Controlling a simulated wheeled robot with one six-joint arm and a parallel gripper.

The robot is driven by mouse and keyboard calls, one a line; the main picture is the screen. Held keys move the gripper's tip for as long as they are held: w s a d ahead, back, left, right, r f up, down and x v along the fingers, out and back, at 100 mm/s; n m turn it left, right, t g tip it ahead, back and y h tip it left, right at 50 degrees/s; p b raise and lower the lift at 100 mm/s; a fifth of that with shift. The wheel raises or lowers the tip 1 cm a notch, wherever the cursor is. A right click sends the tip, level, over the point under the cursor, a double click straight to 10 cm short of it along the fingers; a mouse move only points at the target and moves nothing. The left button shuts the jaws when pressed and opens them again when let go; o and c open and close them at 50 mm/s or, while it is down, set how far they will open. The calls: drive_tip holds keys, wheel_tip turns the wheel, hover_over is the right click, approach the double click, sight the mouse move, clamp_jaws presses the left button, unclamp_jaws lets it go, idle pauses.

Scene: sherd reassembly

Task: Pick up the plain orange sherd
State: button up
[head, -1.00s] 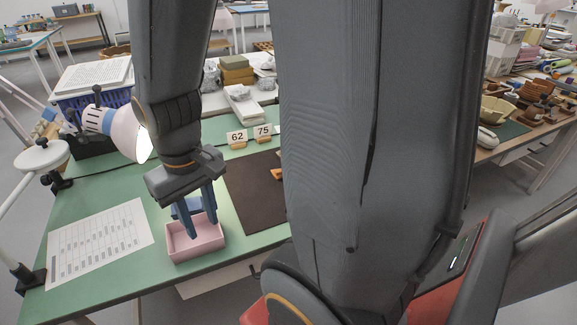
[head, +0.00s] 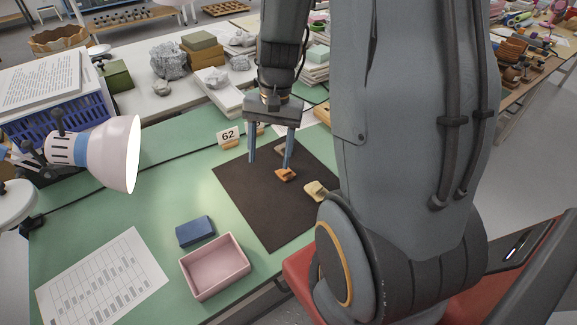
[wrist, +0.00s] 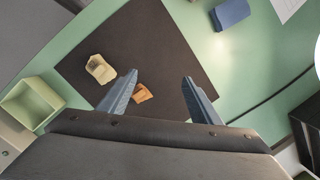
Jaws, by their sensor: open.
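A small orange sherd (head: 285,175) lies on the dark mat (head: 245,195), just below my right fingertip in the head view. In the wrist view the orange sherd (wrist: 142,93) shows beside the left finger, partly inside the gap between the fingers. I cannot make out any marking on it. My gripper (head: 270,160) is open and empty above the mat, pointing down; its two blue fingers also show spread in the wrist view (wrist: 160,77). A cream sherd (head: 316,190) lies to the right of the orange one, and also shows in the wrist view (wrist: 100,69).
A pink tray (head: 242,279) and a blue block (head: 195,231) stand left of the mat. A pale box (wrist: 30,105) is at the left of the wrist view. A lamp (head: 110,152) leans over the left side.

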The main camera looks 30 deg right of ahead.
sight(288, 170)
drive_tip(key=d+f+m+y+p, duration=0.1)
drive_tip(key=d+f+m, duration=0.1)
drive_tip(key=d+m, duration=0.1)
drive_tip(key=w+d+f+m+p, duration=0.1)
drive_tip(key=d+f+m+p, duration=0.1)
drive_tip(key=d+m, duration=0.1)
drive_tip(key=w+d+f+m+t+y+p, duration=0.1)
drive_tip(key=d+f+m+p, duration=0.1)
drive_tip(key=d+m, duration=0.1)
drive_tip(key=shift+w+d+f+m+y, duration=0.1)
drive_tip(key=shift+d+m+y, duration=0.2)
drive_tip(key=shift+d, duration=0.15)
drive_tip(key=p+x, duration=0.1)
drive_tip(key=x, duration=0.1)
drive_tip(key=a+p+x, duration=0.1)
drive_tip(key=x, duration=0.1)
drive_tip(key=shift+w, duration=0.15)
drive_tip(key=shift+a+f, duration=0.15)
drive_tip(key=shift+f, duration=0.35)
drive_tip(key=c, duration=1.1)
